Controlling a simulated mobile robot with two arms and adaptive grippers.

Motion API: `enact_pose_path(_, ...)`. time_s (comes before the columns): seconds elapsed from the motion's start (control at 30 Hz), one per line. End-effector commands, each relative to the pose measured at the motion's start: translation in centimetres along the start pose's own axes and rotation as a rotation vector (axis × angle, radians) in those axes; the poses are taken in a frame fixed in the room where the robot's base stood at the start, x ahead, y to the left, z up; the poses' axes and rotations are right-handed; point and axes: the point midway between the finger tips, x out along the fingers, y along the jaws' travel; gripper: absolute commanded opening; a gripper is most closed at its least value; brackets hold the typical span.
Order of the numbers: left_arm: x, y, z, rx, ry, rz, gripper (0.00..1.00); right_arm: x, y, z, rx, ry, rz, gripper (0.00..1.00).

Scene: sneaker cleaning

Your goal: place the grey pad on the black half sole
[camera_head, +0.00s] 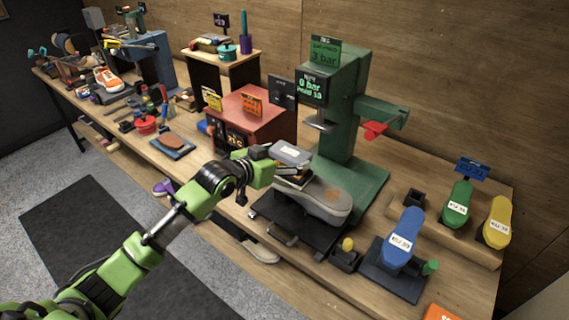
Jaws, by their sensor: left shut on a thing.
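My left gripper (290,172) reaches in from the left and is shut on the grey pad (291,154), a small light grey block. It holds the pad over the left end of a grey shoe-shaped piece (325,203) with a brown patch. This piece lies on a black tray (300,229) in front of the green press. I cannot clearly make out the black half sole; the gripper and pad cover that end. Whether the pad touches anything below is unclear. My right gripper is not in view.
The green press (345,110) stands behind, with a red lever (374,130). A red box (252,118) is to the left. Blue (403,237), green (457,204) and yellow (497,222) sole shapes stand at right. A small yellow-topped knob (347,245) is near the tray.

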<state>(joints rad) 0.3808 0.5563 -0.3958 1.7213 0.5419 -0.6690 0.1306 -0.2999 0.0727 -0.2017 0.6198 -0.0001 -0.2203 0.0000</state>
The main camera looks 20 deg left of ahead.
Motion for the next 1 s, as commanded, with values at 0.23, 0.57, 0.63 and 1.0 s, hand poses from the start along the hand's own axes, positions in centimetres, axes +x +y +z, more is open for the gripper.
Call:
enact_pose_path(0.23, 1.1, -0.1, 2.6, 0.000, -0.001, -0.001, 0.55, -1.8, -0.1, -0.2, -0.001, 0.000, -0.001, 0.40)
enact_pose_path(0.57, 1.3, -0.1, 3.1, 0.001, 0.000, -0.001, 0.54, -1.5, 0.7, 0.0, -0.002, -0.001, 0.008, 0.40)
enact_pose_path(0.63, 1.4, -0.1, 3.3, 0.000, -0.002, -0.001, 0.82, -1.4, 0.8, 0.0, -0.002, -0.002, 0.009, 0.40)
enact_pose_path(1.0, 1.3, -0.1, 3.2, 0.000, -0.002, 0.000, 0.96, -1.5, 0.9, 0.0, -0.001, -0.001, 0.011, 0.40)
